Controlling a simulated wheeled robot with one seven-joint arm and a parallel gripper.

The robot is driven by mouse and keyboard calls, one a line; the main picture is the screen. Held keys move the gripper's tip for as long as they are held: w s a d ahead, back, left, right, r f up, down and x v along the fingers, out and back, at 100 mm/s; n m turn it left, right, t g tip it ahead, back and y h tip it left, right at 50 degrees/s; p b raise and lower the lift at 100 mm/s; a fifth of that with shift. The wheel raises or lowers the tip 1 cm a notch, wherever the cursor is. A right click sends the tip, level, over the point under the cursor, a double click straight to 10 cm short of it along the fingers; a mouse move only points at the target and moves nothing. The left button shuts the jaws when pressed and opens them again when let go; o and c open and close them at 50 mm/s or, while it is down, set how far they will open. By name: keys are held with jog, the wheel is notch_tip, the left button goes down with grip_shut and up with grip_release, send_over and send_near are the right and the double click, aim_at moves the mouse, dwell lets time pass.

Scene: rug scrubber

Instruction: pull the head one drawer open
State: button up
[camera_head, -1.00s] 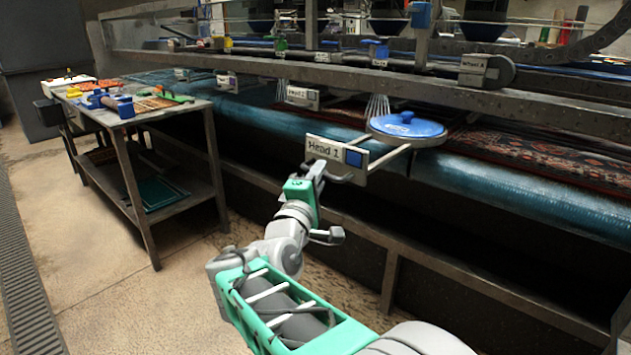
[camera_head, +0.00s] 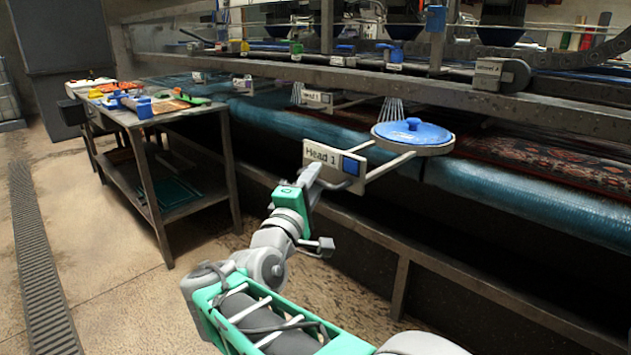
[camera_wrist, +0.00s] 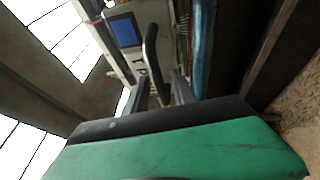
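The head one drawer has a pale front plate (camera_head: 321,155) labelled "Head 1" with a blue square at its right end. It stands out from the machine, and its rails run back to a round blue-topped pan (camera_head: 411,134). My gripper (camera_head: 313,180) is at the front of the plate. In the wrist view, a dark curved handle (camera_wrist: 151,55) runs between the two fingers of my gripper (camera_wrist: 159,88), with the plate and blue square (camera_wrist: 124,31) behind. The fingers appear shut on the handle; the exact contact is partly hidden.
A metal work table (camera_head: 146,165) with tools stands at the left. A Head 2 plate (camera_head: 317,99) lies farther along the machine. A low metal beam (camera_head: 430,262) runs below the drawer. Floor at the left (camera_head: 100,225) is open.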

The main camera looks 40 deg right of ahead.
jog(key=b+v, duration=0.6)
jog(key=v, duration=0.1)
jog(key=shift+s+a, duration=0.2)
jog(key=shift+a, duration=0.15)
